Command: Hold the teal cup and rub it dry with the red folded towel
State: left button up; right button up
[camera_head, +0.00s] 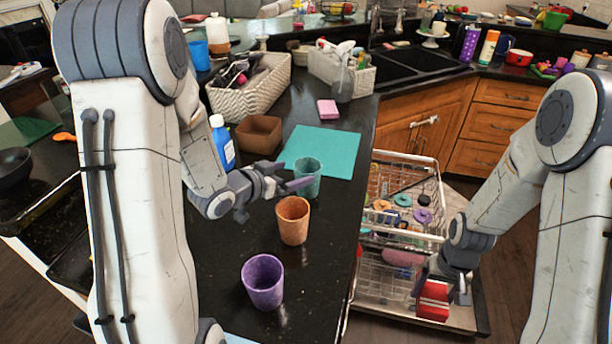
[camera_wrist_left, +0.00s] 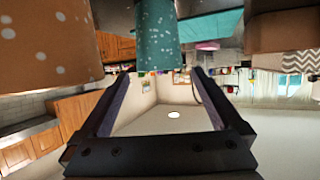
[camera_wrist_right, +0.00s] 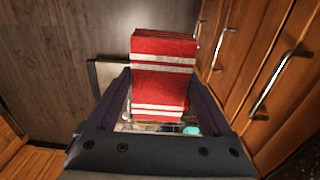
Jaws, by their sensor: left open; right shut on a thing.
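The teal cup (camera_head: 308,178) stands upright on the dark counter by the near edge of a teal mat. My left gripper (camera_head: 284,187) is open at the left side of the cup, with a finger reaching across its front. In the left wrist view the teal cup (camera_wrist_left: 157,38) shows speckled, just beyond the open fingers (camera_wrist_left: 160,95). I cannot tell whether they touch it. My right gripper (camera_head: 440,290) is shut on the red folded towel (camera_head: 433,300), off the counter's right side. The right wrist view shows the towel (camera_wrist_right: 162,75), red with white stripes, between the fingers.
An orange cup (camera_head: 293,221) and a purple cup (camera_head: 263,283) stand nearer on the counter. A blue bottle (camera_head: 222,145) and brown bowl (camera_head: 260,134) are left of the teal mat (camera_head: 335,150). An open dishwasher rack (camera_head: 400,215) lies right of the counter edge.

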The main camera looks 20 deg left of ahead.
aim_at(315, 167)
pick_arm(q)
jog(key=p+x, duration=0.1)
jog(key=x, duration=0.9)
jog(key=shift+f, duration=0.1)
jog(key=c, duration=1.1)
jog(key=o, duration=1.1)
jog(key=c, duration=1.2)
jog(key=shift+c, duration=0.2)
